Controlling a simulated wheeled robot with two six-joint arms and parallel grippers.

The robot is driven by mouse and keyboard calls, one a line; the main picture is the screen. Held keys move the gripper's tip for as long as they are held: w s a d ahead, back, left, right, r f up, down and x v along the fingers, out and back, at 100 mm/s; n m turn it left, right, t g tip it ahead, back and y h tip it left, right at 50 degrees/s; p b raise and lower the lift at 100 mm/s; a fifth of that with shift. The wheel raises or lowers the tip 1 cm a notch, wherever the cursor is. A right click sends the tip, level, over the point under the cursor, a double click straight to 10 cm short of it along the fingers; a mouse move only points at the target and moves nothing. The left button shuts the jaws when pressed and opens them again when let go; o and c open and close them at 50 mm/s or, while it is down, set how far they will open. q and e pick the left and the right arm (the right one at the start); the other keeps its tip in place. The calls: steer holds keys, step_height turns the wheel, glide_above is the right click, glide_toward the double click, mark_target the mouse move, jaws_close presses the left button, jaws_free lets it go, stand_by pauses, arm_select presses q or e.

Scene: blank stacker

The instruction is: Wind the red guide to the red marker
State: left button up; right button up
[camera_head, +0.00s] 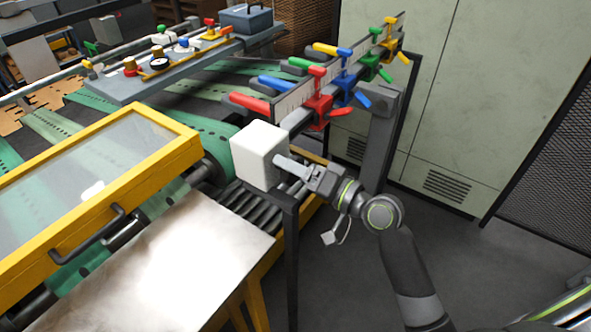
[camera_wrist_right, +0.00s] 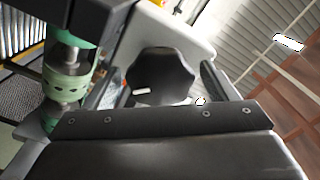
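The red guide (camera_head: 318,105) is a red clamp with a red handle on the near end of the ruled rail (camera_head: 300,92). A red bar (camera_head: 250,103) sticks out from it to the left. I cannot pick out a red marker on the rail's scale. My right gripper (camera_head: 288,174) is below and left of the red guide, apart from it, beside a white block (camera_head: 259,154). The gripper also shows in the right wrist view (camera_wrist_right: 166,90). My left gripper is out of view.
Blue (camera_head: 345,82), green (camera_head: 373,66) and yellow (camera_head: 390,46) guides sit farther along the rail. A yellow-framed clear cover (camera_head: 95,165) and a metal sheet (camera_head: 185,265) lie to the left. A grey cabinet (camera_head: 480,90) stands behind. The floor at right is clear.

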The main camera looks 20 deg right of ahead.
stand_by(0.3)
steer(key=shift+s+d+f, duration=0.1)
steer(key=shift+s+d, duration=0.05)
steer(key=shift+s, duration=0.05)
steer(key=b+v, duration=0.5)
steer(key=v, duration=1.1)
steer(key=shift+s+d, duration=0.25)
steer(key=shift+s, duration=0.1)
steer(key=shift+d, duration=0.1)
